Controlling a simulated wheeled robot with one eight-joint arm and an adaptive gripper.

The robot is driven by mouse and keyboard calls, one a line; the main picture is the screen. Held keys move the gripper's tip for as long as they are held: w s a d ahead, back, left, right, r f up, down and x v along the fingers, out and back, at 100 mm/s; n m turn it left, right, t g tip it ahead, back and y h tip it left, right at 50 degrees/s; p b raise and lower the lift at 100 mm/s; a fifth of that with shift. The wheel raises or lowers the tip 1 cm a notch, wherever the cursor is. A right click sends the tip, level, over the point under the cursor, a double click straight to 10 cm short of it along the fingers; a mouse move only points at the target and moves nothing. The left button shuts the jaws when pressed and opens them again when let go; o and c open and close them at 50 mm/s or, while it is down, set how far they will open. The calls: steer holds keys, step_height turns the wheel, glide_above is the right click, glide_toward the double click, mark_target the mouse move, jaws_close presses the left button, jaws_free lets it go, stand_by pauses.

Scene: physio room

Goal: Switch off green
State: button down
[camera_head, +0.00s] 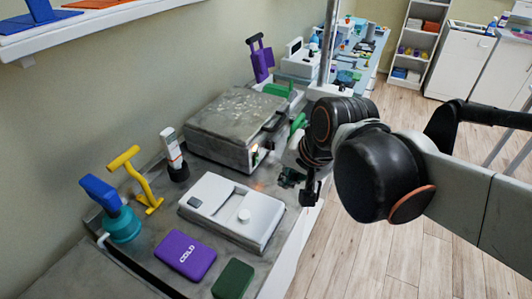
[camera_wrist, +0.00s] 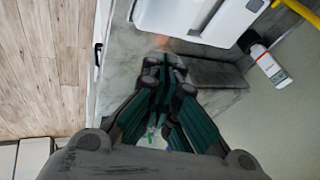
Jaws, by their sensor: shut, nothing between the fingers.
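My gripper (camera_head: 289,178) is over the counter's right edge, beside the front of a grey metal box with a lid (camera_head: 222,128). In the wrist view my gripper (camera_wrist: 165,66) has its fingers together with nothing held. A small orange glow shows on the box's front (camera_head: 255,155), left of my gripper. A green part (camera_head: 298,123) shows behind my gripper, partly hidden by my arm. I cannot make out a switch marked green, or its state.
A white device with a round knob (camera_head: 230,208) lies in front of the metal box; it also shows in the wrist view (camera_wrist: 195,14). A white bottle (camera_head: 171,148), a yellow tool (camera_head: 135,178), a purple COLD pack (camera_head: 183,254) and a dark green pack (camera_head: 233,279) are nearby. The floor is clear.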

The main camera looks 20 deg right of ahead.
mark_target(257, 160)
steer(key=w+r+m+g+y+p, duration=0.2)
steer(key=w+m+p, duration=0.4)
steer(key=w+m, duration=0.45)
steer(key=w+d+f+m+p, duration=0.1)
steer(key=w+d+f+m, duration=0.3)
steer(key=m, duration=0.5)
steer(key=d+f, duration=0.2)
steer(key=d, duration=0.1)
steer(key=shift+w+f+g+p, duration=0.2)
steer(key=shift+w+g+p, duration=0.1)
steer(key=shift+g+p, duration=0.1)
steer(key=shift+d, duration=0.1)
steer(key=b+x, duration=0.3)
steer(key=x, duration=0.6)
steer(key=shift+f, duration=0.2)
steer(key=shift+w+a+f+b, duration=0.15)
steer(key=shift+w+a+b, duration=0.25)
steer(key=shift+w+a, duration=1.15)
